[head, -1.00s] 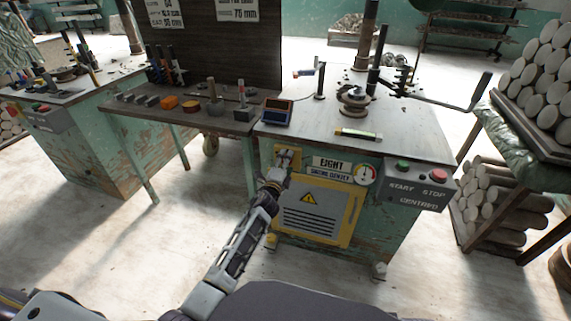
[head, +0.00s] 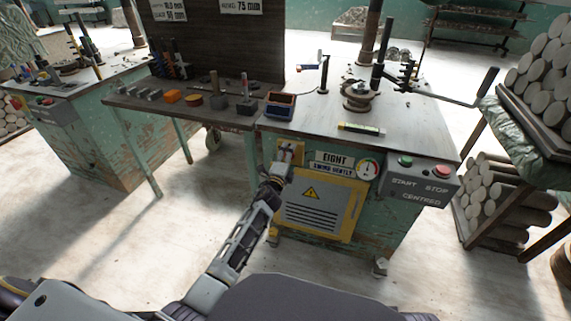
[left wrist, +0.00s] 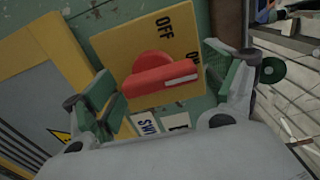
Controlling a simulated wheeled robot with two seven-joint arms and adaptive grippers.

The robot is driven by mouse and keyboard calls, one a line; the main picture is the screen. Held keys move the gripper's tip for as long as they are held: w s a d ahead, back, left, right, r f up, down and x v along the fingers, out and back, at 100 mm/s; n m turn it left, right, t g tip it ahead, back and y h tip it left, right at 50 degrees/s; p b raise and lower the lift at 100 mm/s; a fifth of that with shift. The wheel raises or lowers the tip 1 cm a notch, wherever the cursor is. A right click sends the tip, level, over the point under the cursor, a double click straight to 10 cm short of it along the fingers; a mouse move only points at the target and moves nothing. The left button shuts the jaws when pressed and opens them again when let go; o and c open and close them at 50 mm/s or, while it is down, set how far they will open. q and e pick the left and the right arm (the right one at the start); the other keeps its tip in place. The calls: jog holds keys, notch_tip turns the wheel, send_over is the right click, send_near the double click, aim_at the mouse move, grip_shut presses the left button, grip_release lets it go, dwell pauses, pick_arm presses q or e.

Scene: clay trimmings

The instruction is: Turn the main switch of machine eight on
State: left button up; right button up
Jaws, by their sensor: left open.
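Machine eight (head: 325,235) is a worn green cabinet with an "EIGHT" sign (head: 335,158) in the head view. Its main switch is a red handle (left wrist: 158,80) on a yellow plate (left wrist: 115,48), seen close in the left wrist view. My left gripper (left wrist: 165,88) is open, with one finger on each side of the handle. I cannot tell whether they touch it. My right gripper is not in view.
A yellow panel (head: 349,215) with a warning sign is beside the switch plate. A gauge (head: 368,168) and a START/STOP box (head: 420,184) are farther right. A side bench (head: 150,108) adjoins on the left, and stacked clay rolls (head: 490,200) stand on the right.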

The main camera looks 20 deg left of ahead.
pick_arm(q)
jog(key=shift+s, duration=0.1)
jog(key=s, duration=1.1)
jog(key=shift+s+a, duration=0.2)
jog(key=shift+s, duration=0.2)
dwell(0.8)
